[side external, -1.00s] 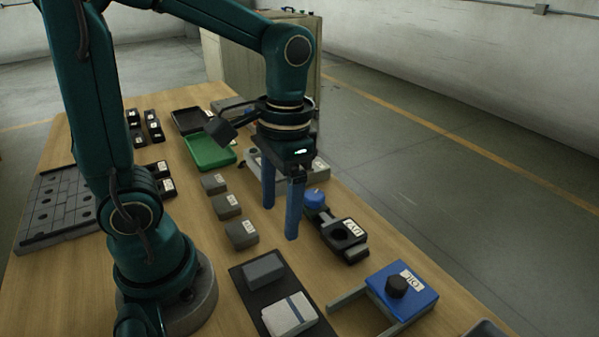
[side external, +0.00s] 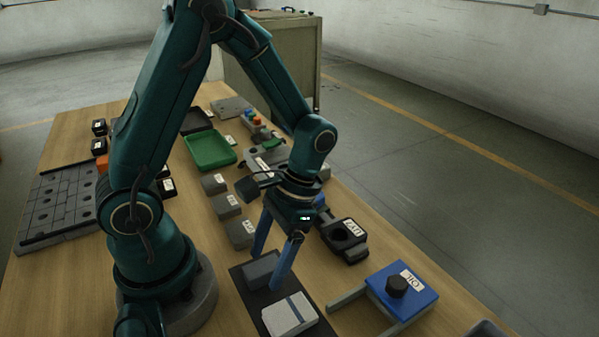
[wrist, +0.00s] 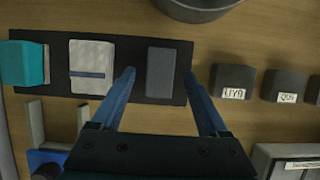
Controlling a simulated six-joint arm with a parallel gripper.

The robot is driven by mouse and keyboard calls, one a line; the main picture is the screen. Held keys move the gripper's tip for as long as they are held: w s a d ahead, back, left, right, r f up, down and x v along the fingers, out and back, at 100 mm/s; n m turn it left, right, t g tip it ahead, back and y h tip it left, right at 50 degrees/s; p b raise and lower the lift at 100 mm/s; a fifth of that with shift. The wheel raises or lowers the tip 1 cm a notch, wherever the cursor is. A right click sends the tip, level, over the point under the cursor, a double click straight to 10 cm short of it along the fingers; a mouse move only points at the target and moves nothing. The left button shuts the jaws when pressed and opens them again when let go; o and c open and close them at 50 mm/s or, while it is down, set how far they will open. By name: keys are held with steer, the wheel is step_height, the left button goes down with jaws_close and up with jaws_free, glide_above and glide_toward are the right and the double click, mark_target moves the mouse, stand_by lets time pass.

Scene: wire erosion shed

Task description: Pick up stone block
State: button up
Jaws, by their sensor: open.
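A plain grey block (side external: 263,268), which looks like the stone block, lies on a dark mat (side external: 240,273); it also shows in the wrist view (wrist: 161,73). My gripper (side external: 267,271) is open and empty above it, fingers pointing down. In the wrist view, the two blue fingertips of my gripper (wrist: 159,77) appear on either side of the grey block. I cannot tell the exact height left between them. A pale block with a blue-grey stripe (wrist: 91,62) lies beside it on the mat, with a teal block (wrist: 22,64) beyond.
Labelled dark grey blocks (wrist: 233,79) stand in a row close beside the mat. A blue OIL fixture (side external: 410,285) with grey rails and a black labelled clamp (side external: 343,236) are to the right. A green tray (side external: 209,150) sits farther back.

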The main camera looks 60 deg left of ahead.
mark_target(258, 268)
jaws_close()
steer(key=shift+r, duration=0.1)
stand_by(0.3)
steer(key=shift+r, duration=0.6)
step_height(258, 268, up, 2)
steer(key=shift+r, duration=0.25)
steer(key=s+a+r, duration=0.3)
steer(key=a+r, duration=0.4)
steer(key=a, duration=0.4)
steer(key=shift+s, duration=0.35)
